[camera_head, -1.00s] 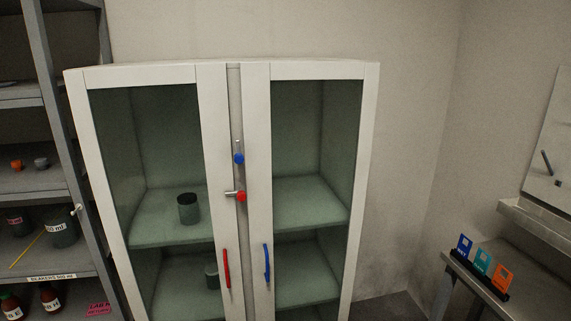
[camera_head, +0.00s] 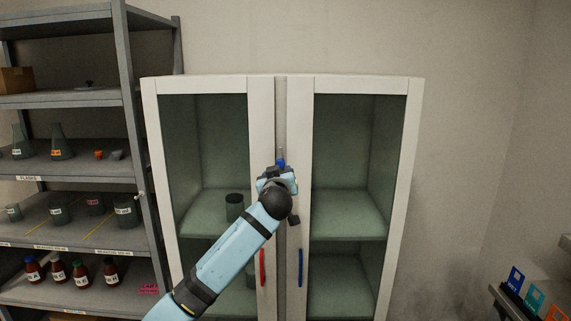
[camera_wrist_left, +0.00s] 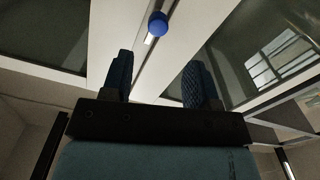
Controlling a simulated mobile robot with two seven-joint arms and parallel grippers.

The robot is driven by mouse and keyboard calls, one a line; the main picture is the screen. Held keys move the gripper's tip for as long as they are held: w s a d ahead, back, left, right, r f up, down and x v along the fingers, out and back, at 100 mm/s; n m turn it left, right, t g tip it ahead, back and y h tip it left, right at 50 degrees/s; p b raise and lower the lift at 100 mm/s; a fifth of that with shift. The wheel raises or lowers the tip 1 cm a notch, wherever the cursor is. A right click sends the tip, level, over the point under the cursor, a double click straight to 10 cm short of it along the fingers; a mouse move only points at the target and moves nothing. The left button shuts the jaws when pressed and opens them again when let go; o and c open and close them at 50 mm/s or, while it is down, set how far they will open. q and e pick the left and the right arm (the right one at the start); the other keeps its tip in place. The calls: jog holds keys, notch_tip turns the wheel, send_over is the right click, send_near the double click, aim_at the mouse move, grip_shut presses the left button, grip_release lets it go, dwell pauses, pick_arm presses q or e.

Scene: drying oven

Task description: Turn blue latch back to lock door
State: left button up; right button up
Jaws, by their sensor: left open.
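The white drying oven cabinet (camera_head: 160,86) has two glass doors that look closed. The blue latch (camera_head: 281,162) is on the middle strip between them, with a pale bar showing just above its knob. My left gripper (camera_head: 279,174) is right in front of the latch area, below the blue knob. In the left wrist view the blue knob (camera_wrist_left: 158,23) lies beyond and between the open fingers of my left gripper (camera_wrist_left: 158,78), which look empty. The knob appears apart from the fingertips. The red latch is hidden behind my gripper and arm. My right gripper is not in view.
A red handle (camera_head: 262,267) is on the left door and a blue handle (camera_head: 300,267) on the right door. A grey shelf (camera_head: 128,60) with flasks and bottles stands close on the left. Wall space right of the cabinet is clear.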

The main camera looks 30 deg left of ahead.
aim_at(280, 165)
pick_arm(q)
jog(key=p+x, duration=0.2)
jog(key=x, duration=0.8)
jog(key=shift+w, duration=0.25)
jog(key=c, duration=0.9)
